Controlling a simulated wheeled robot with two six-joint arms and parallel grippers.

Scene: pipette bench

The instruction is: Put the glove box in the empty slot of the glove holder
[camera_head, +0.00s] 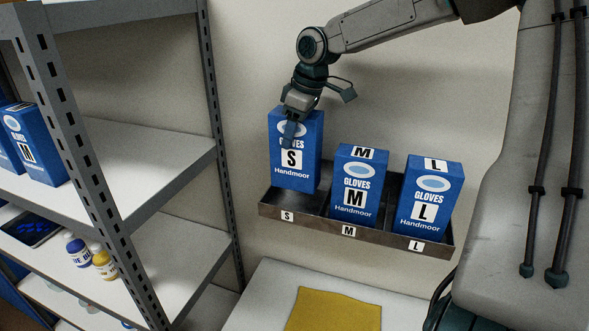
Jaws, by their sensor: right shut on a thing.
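A blue glove box marked S (296,172) is held upright by my right gripper (291,124), which is shut on its upper part from above. The box is over the left slot of the dark metal glove holder (349,232), the slot labelled S; its lower end looks to be at or just above the front rim, and I cannot tell whether it touches the bottom. A blue M box (359,187) stands in the middle slot and a blue L box (430,198) in the right slot. My left gripper is not in view.
A metal shelf rack (118,215) stands at the left, with more blue glove boxes (33,146), small bottles (103,263) and a dark flat item (30,228). Below the holder is a white surface with a yellow cloth (333,311). The holder is against the wall.

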